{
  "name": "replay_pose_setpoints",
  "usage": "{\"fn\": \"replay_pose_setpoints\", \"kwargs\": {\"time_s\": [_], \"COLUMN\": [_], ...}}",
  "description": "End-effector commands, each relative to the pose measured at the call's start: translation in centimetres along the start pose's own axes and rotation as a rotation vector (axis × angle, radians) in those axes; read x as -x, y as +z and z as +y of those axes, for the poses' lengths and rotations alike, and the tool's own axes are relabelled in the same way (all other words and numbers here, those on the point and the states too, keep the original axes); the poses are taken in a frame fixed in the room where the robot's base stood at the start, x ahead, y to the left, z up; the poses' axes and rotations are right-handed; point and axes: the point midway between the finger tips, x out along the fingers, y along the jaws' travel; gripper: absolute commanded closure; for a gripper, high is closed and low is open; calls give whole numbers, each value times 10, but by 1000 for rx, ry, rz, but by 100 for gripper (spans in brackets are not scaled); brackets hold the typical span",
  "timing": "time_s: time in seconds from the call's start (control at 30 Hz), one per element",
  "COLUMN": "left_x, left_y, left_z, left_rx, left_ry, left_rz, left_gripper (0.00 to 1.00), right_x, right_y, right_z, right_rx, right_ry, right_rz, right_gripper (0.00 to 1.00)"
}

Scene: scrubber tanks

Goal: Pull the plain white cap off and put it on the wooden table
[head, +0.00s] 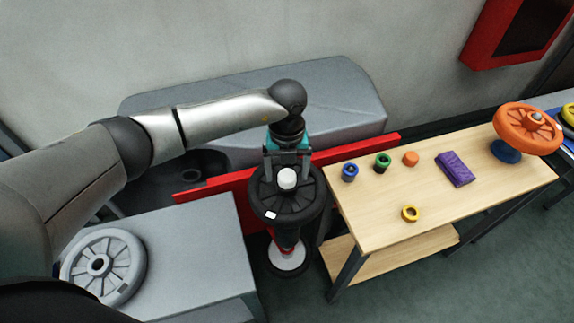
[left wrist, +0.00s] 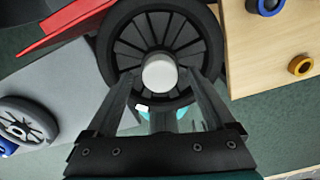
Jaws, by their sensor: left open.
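The plain white cap (head: 287,178) sits at the centre of a black spoked wheel (head: 272,205) on top of a red stand. In the left wrist view the cap (left wrist: 160,75) shows just beyond my fingertips. My left gripper (head: 287,160) is open above the wheel, close to the cap, and holds nothing. In the left wrist view its two fingers (left wrist: 162,92) are spread to either side below the cap. I cannot tell whether they touch it. The wooden table (head: 385,225) stands to the right of the wheel. My right gripper is not in view.
On the wooden table are blue (head: 350,172), green (head: 382,162) and yellow (head: 410,213) rings, an orange piece (head: 410,159), a purple block (head: 455,168) and an orange wheel (head: 528,128). The table's front middle is clear. A grey table (head: 190,255) with a grey wheel (head: 103,266) stands left.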

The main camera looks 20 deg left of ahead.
Motion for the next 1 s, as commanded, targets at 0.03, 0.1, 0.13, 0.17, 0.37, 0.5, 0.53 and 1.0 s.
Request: {"fn": "replay_pose_setpoints", "kwargs": {"time_s": [0.03,0.1,0.13,0.17,0.37,0.5,0.53,1.0], "left_x": [0,0,0,0,0,0,0,0], "left_y": [0,0,0,0,0,0,0,0], "left_z": [0,0,0,0,0,0,0,0], "left_rx": [0,0,0,0,0,0,0,1], "left_ry": [0,0,0,0,0,0,0,0], "left_rz": [0,0,0,0,0,0,0,0], "left_gripper": [12,12,12,12,32,48,51,51], "right_x": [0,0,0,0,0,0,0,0], "right_y": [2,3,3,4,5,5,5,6], "right_z": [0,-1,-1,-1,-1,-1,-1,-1], "right_rx": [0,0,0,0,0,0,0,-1], "right_ry": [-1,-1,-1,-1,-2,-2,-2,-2], "right_rz": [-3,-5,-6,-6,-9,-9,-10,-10], "right_gripper": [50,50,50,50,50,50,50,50]}}
